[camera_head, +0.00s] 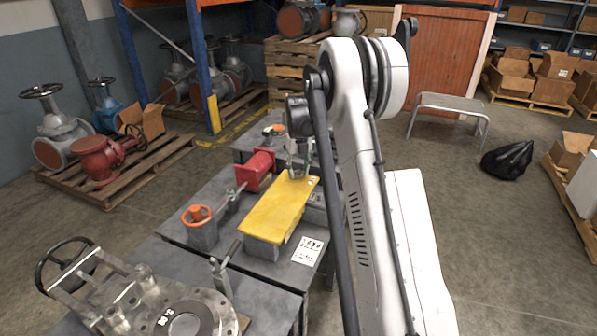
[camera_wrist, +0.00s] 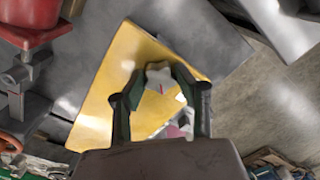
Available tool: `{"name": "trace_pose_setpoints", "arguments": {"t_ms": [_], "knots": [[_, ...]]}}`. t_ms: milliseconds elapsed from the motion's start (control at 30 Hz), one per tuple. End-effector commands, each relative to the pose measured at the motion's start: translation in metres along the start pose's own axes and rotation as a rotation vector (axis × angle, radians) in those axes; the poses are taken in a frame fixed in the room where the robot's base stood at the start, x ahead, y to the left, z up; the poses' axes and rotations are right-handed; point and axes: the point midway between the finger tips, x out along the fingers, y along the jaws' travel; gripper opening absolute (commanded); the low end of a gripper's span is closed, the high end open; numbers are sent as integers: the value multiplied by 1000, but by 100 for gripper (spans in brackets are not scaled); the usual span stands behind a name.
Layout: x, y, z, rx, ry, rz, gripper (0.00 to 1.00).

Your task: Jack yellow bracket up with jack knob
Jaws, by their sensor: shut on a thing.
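The yellow bracket (camera_head: 277,212) lies as a flat plate on grey blocks on the workbench, in the middle of the head view. It fills the middle of the wrist view (camera_wrist: 102,93) behind my fingers. My gripper (camera_head: 297,172) points down at the bracket's far end. In the wrist view its two fingers (camera_wrist: 161,84) are closed on a pale, lobed jack knob (camera_wrist: 158,72). The knob is hidden by my gripper in the head view. I cannot tell how high the bracket stands.
A red cylinder (camera_head: 256,170) stands left of the bracket, with an orange handwheel (camera_head: 198,214) nearer. A large metal flange assembly (camera_head: 160,300) sits at the front of the bench (camera_head: 210,262). A printed sheet (camera_head: 307,251) lies right of the bracket. Open floor lies to the right.

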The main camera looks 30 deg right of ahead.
Motion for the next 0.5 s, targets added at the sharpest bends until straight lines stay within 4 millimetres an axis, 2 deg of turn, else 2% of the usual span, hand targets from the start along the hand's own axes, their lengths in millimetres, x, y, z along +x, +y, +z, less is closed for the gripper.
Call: {"name": "trace_pose_setpoints", "arguments": {"t_ms": [500], "knots": [[0,-2,0,87,-1,2,4]]}}
